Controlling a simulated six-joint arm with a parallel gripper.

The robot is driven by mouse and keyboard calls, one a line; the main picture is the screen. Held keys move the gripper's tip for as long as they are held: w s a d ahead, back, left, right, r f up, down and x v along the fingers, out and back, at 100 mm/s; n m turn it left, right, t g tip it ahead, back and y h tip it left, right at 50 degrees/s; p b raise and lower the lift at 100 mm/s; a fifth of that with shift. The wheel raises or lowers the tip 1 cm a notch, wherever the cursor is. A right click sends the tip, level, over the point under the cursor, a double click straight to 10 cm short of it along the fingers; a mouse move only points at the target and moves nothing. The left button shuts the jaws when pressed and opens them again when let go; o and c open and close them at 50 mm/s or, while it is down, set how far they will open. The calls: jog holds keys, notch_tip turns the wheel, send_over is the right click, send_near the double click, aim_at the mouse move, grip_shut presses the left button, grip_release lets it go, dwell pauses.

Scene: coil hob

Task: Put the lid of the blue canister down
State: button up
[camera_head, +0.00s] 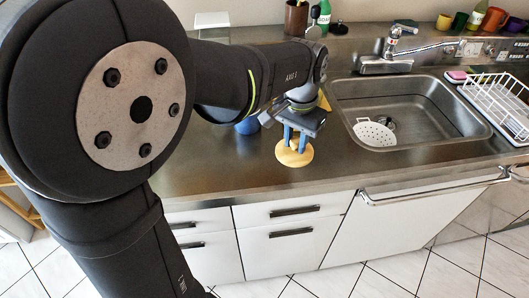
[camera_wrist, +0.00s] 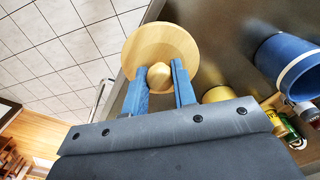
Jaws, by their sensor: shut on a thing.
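The lid (camera_head: 286,157) is a round, pale wooden disc with a round knob; the wrist view shows it face-on (camera_wrist: 148,42). My gripper (camera_head: 296,140) has its two blue fingers shut on the knob, one on each side, also in the wrist view (camera_wrist: 160,78). The lid is over the counter near its front edge; I cannot tell whether it touches the surface. The blue canister (camera_head: 247,126) stands left of my gripper, partly hidden by my arm. In the wrist view the canister (camera_wrist: 284,68), with a pale rim band, is at the right, apart from the lid.
The sink (camera_head: 420,105) holds a white colander (camera_head: 374,134), right of the lid. A white dish rack (camera_head: 500,98) is further right. A yellow thing (camera_wrist: 217,94) and a green bottle (camera_wrist: 291,127) show near the canister. Bare counter (camera_head: 215,165) lies left of the lid.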

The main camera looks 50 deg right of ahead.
jog(key=w+f, duration=0.2)
jog(key=w, duration=0.1)
jog(key=w+d+f, duration=0.1)
jog(key=w+f, duration=0.1)
jog(key=w, duration=0.2)
jog(key=w+f, duration=0.2)
jog(key=w, duration=0.1)
jog(key=shift+w+d+f, duration=0.15)
jog(key=shift+w+d, duration=0.05)
jog(key=shift+d, duration=0.15)
jog(key=shift+f, duration=2)
jog(key=shift+f, duration=0.1)
jog(key=o, duration=1)
notch_tip(320, 180, up, 12)
jog(key=shift+r, duration=0.1)
